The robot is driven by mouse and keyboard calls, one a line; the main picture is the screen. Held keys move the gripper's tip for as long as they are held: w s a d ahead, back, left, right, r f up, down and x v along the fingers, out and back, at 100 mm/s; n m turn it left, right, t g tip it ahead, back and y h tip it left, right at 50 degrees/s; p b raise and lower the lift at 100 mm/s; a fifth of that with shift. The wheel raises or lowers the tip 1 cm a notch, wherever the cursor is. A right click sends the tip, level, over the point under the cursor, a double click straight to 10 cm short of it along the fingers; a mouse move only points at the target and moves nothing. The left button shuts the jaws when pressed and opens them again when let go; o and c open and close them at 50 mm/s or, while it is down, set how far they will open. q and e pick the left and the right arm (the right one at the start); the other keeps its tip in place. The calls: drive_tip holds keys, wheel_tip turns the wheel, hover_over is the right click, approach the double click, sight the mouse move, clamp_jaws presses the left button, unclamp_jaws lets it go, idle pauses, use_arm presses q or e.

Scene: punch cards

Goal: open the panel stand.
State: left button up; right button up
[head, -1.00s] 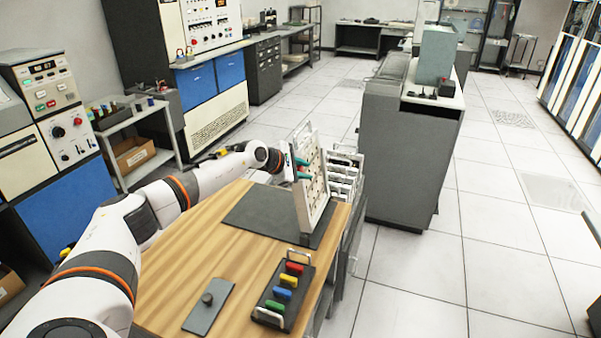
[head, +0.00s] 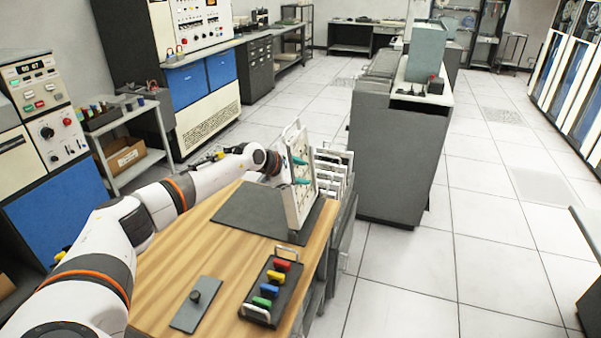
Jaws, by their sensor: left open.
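The panel stand (head: 301,205) is a white upright board with a grey base, near the right edge of the wooden table, seen at a steep angle. My left arm reaches in from the left to the board's left side. My left gripper (head: 303,172) is open, with two teal fingertips apart, one above the other, in front of the board's face. I cannot tell whether they touch it. Part of the gripper is hidden by the board. My right gripper is not in view.
A dark mat (head: 250,208) lies beside the stand. Nearer on the wooden table (head: 215,258) are a grey plate with a knob (head: 196,304) and a black tray (head: 250,309) with coloured blocks. A grey cabinet (head: 392,160) stands beyond.

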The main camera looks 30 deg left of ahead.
use_arm(q)
drive_tip(key=b+v, duration=0.3)
drive_tip(key=v, duration=0.9)
idle(0.4)
